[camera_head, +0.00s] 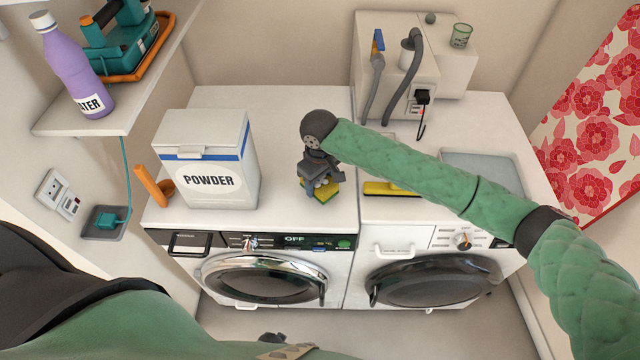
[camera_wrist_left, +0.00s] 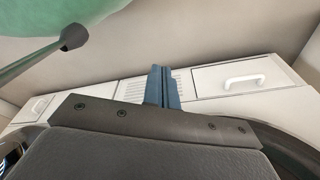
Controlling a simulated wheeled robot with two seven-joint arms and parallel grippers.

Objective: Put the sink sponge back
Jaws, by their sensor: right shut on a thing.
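The sponge (camera_head: 327,192), yellow and green, is in my right gripper (camera_head: 320,186), at the front of the left machine's top. The gripper is shut on it and hides part of it; I cannot tell whether the sponge touches the surface. The sink (camera_head: 481,172), a grey basin, is set in the right part of the counter, partly hidden behind my right arm. My left gripper shows in the left wrist view (camera_wrist_left: 164,88), its blue fingers together and empty, low in front of the machines.
A yellow flat item (camera_head: 390,189) lies on the counter's front edge, right of the sponge. A white powder box (camera_head: 206,160) and an orange scoop (camera_head: 155,187) stand left. A purple bottle (camera_head: 72,65) is on the shelf. Hoses (camera_head: 402,75) rise behind. The counter behind the right gripper is clear.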

